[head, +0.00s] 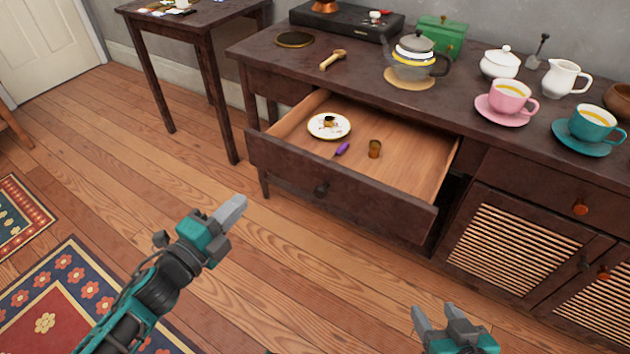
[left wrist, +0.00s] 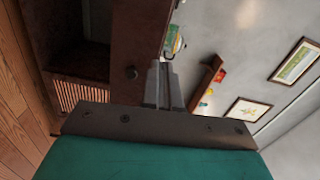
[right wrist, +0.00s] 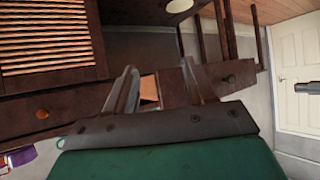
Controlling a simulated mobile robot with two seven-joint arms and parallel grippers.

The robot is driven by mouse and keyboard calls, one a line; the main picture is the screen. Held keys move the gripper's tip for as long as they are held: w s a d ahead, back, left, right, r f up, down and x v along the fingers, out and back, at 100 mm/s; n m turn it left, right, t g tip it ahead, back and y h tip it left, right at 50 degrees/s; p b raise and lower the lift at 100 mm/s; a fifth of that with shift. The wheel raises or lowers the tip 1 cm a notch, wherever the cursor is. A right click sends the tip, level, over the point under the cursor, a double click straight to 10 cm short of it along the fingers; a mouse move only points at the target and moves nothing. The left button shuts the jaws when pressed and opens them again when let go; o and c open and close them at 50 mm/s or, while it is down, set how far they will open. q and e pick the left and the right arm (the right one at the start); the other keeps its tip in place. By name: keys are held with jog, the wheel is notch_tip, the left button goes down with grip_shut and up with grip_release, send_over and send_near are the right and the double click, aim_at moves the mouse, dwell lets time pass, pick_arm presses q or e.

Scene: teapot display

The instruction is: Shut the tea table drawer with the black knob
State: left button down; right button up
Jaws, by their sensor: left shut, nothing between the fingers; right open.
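The tea table drawer (head: 340,190) stands pulled out in the head view, with its black knob (head: 321,189) on the front panel. Inside lie a white plate (head: 318,131) with something small on it, a purple-handled item (head: 342,149) and a small amber cup (head: 375,149). The knob also shows in the left wrist view (left wrist: 131,72) and the right wrist view (right wrist: 229,79). My left gripper (head: 240,203) is shut and empty, in front of the drawer's left part and apart from it. My right gripper (head: 437,316) is open and empty, low in front of the drawer's right end.
The tea table top (head: 300,75) holds a grey teapot (head: 414,60), a green box (head: 441,36), a pink cup (head: 509,97) and a teal cup (head: 591,123). A slatted cabinet door (head: 515,240) is right of the drawer. A side table (head: 195,20) stands left. Floor before the drawer is clear.

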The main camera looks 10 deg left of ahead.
pick_arm(q)
jog(key=d+m, duration=0.1)
jog(key=b, duration=0.2)
send_near(293, 155)
jog(key=x, duration=0.7)
jog(key=shift+f, duration=0.1)
pick_arm(e)
jog(key=shift+f, duration=0.65)
jog(key=shift+d, duration=0.15)
